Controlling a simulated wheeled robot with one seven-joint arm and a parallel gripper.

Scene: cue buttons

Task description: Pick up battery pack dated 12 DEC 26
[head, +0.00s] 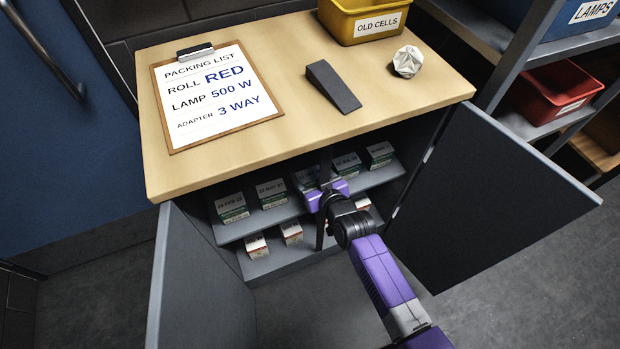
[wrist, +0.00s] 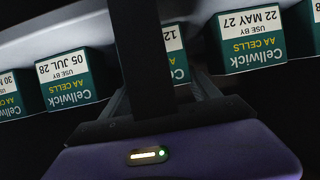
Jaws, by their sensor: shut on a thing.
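In the head view this pack (head: 306,176) sits on the upper cabinet shelf, partly hidden by my purple gripper (head: 322,188). My gripper reaches into the cabinet from the front and is shut on this pack. Beside it in the wrist view are packs dated 05 JUL 28 (wrist: 70,80) and 22 MAY 27 (wrist: 248,42).
More packs (head: 231,207) stand on the upper shelf, and several smaller boxes (head: 257,245) on the lower shelf (head: 275,257). The cabinet's left door (head: 200,280) and right door (head: 490,200) stand open. The wooden top (head: 230,165) overhangs the shelves.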

